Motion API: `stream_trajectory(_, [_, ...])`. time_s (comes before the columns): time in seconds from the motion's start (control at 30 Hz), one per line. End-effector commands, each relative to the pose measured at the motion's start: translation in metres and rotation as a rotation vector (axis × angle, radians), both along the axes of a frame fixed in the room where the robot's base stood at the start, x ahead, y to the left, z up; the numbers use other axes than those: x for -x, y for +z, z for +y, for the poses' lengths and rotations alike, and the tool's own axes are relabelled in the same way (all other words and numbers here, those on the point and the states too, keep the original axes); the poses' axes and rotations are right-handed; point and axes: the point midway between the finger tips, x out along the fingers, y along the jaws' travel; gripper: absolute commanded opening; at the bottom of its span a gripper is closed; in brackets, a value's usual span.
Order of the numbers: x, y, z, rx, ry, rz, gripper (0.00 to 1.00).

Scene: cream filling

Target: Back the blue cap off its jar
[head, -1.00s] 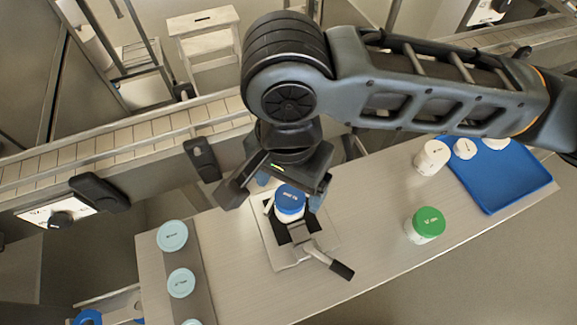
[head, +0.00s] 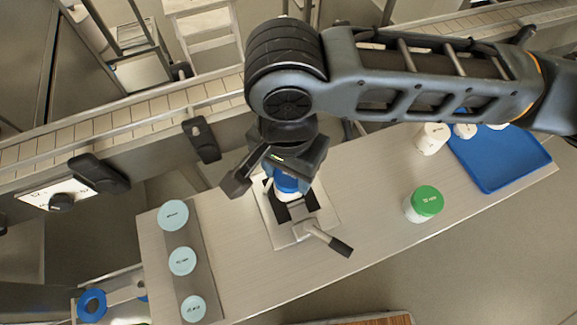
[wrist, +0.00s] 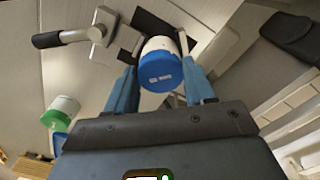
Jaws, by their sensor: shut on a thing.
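The blue cap (head: 286,184) sits on a white jar in the vise (head: 300,226) on the bench. In the wrist view the blue cap (wrist: 162,74) lies between my two blue fingers, with the white jar (wrist: 158,44) behind it. My gripper (head: 284,180) is over the jar from above and shut on the cap; its body hides part of the cap in the head view. The jar stands between the vise's dark jaws. The vise handle (head: 340,246) points to the lower right.
A green-capped jar (head: 425,203) stands to the right on the bench. White jars (head: 432,138) and a blue tray (head: 505,165) are further right. Several light-blue-lidded jars (head: 182,261) line the left end. A conveyor (head: 150,105) runs behind. The bench between vise and green-capped jar is clear.

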Motion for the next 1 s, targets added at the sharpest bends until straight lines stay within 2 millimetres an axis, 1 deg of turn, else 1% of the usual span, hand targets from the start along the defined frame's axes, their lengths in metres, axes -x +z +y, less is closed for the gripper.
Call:
stream_trajectory(0.03, [0.0001,0.0000,0.0001,0.000,0.000,0.000,0.41])
stream_trajectory(0.2, [0.0002,0.0000,0.0000,0.000,0.000,0.000,0.25])
stream_trajectory(0.23, [0.0002,0.0000,0.0000,0.000,0.000,0.000,0.51])
stream_trajectory(0.5, [0.0002,0.0000,0.0000,0.000,0.000,0.000,0.26])
stream_trajectory(0.57, [0.0003,0.0001,0.0001,-0.001,0.006,0.001,0.26])
stream_trajectory(0.67, [0.0007,0.0009,0.0001,-0.001,0.063,0.001,0.26])
stream_trajectory(1.0, [0.0009,0.0008,-0.0004,0.000,0.439,0.001,0.26])
